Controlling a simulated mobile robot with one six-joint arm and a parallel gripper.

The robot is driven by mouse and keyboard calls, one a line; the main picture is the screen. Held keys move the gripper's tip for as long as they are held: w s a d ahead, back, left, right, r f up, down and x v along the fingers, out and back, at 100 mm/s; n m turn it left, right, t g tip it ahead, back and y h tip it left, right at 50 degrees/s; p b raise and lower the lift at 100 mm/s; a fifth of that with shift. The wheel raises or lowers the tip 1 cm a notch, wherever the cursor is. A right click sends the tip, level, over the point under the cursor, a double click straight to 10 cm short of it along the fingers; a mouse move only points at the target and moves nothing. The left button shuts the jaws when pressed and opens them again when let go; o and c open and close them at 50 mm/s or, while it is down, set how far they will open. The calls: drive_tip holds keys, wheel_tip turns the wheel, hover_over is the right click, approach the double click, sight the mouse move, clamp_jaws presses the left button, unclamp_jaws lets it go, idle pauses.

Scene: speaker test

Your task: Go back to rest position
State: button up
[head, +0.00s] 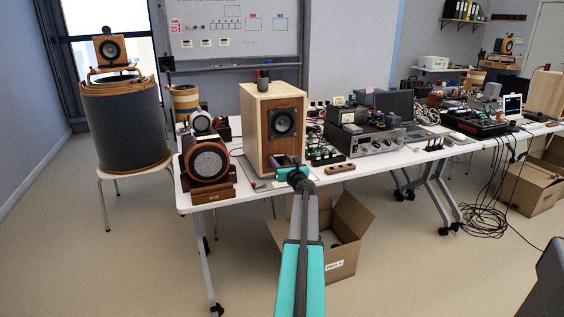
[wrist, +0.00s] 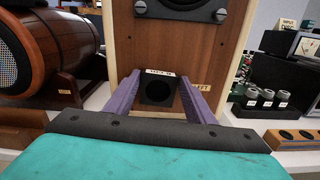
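My gripper (wrist: 160,82) has two purple fingers that stand apart, one on each side of a dark square (wrist: 157,92) with a pale label (wrist: 160,72) above it, low at the front of the wooden speaker cabinet (wrist: 188,45). I cannot tell whether the square is a recess or a separate block. I see no finger clearly pressing on it. In the head view my gripper (head: 288,163) is above the table's front edge, just in front of the pale wooden cabinet (head: 258,105). My teal arm reaches forward to it from the bottom of the view.
On the white table (head: 232,197), a round brown speaker (head: 208,163) stands left of the cabinet. An amplifier (head: 375,144) and a wooden strip with dark holes (head: 340,168) lie to the right. An open cardboard box (head: 345,245) is on the floor below. Cables (head: 485,215) lie further right.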

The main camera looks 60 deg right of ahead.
drive_tip(key=c, duration=0.7)
drive_tip(key=v, duration=0.9)
drive_tip(key=shift+a, duration=0.15)
idle(3.0)
